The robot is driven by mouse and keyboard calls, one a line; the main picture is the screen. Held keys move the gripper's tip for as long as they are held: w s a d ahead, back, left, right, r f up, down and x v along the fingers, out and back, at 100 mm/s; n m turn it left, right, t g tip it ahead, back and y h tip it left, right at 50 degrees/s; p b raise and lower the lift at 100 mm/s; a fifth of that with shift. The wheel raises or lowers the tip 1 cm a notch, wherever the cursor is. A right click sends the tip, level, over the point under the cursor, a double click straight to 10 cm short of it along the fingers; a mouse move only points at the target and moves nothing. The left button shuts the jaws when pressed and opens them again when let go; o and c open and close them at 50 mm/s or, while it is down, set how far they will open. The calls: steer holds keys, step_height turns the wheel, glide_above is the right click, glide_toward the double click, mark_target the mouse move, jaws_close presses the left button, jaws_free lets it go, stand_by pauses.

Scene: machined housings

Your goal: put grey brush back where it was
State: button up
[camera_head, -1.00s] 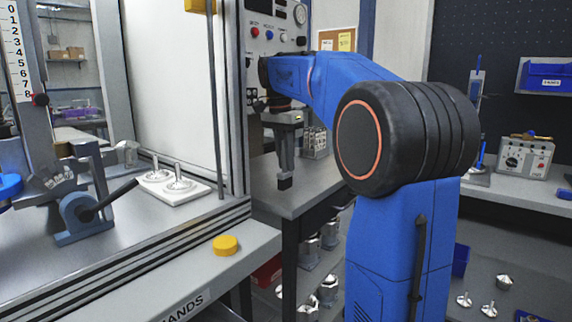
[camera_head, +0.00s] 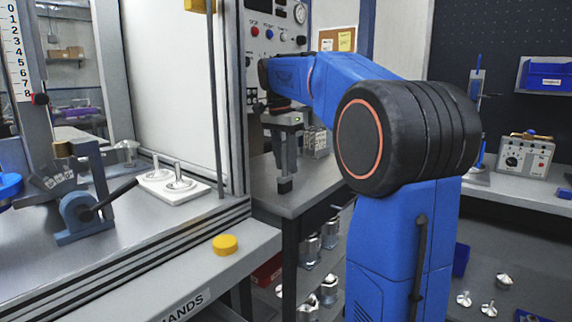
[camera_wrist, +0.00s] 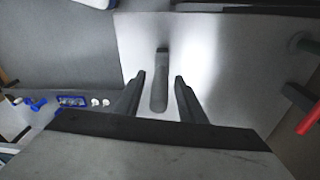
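The grey brush (camera_wrist: 159,82) shows in the wrist view as a slim grey handle, with a darker far end, between my two fingers. A gap shows on each side of it. My gripper (camera_wrist: 158,88) is open around the handle and does not appear to touch it. In the head view my gripper (camera_head: 287,150) points down over the grey bench top. The brush's dark lower end (camera_head: 285,185) shows below the fingers and appears to rest upright on the bench. Most of its handle is hidden by the fingers there.
The bench top (camera_head: 325,187) is clear around the brush. A small rack (camera_head: 318,142) stands behind it to the right, below the control panel (camera_head: 275,30). A framed machine with a white plate (camera_head: 174,189) is on the left. Metal housings (camera_head: 310,250) sit on the shelf below.

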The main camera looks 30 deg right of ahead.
steer(key=r, duration=0.3)
steer(key=a+r, duration=0.1)
steer(key=r, duration=0.7)
steer(key=shift+a+r, duration=0.2)
